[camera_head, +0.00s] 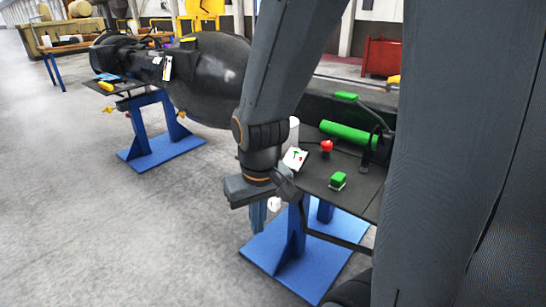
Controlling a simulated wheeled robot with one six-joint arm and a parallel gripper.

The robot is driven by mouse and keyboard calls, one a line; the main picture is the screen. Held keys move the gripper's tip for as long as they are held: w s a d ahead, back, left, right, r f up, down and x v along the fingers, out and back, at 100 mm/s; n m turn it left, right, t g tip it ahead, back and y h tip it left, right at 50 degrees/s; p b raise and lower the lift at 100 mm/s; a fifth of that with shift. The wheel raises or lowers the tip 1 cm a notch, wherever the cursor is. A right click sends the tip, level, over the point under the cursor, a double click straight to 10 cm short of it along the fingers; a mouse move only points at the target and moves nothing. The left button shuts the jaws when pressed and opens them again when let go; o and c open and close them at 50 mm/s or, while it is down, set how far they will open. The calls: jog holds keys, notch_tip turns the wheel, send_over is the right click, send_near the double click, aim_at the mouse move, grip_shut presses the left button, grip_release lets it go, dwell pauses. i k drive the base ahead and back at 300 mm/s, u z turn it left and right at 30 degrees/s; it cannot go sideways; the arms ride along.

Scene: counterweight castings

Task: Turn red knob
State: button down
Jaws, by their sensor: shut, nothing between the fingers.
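The red knob (326,147) stands small and upright on a dark tabletop (318,181) right of centre. My gripper (258,222) points down at the left end of that table, left of and lower in the picture than the knob. It is clearly apart from the knob. It is shut with nothing held. A small white piece shows beside the fingers; I cannot tell what it is. My arm covers part of the table's left end.
Blue stand feet (283,262) are below. A large dark casting (212,75) lies at the back left. The grey floor at left is clear.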

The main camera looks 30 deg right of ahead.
aim_at(325, 146)
jog(key=u, duration=0.25)
jog(key=k, duration=1)
jog(key=z, duration=0.95)
jog(key=i, duration=1)
jog(key=k, duration=0.5)
jog(key=u, duration=1.35)
jog(key=i, duration=0.6)
jog(key=z, duration=1.15)
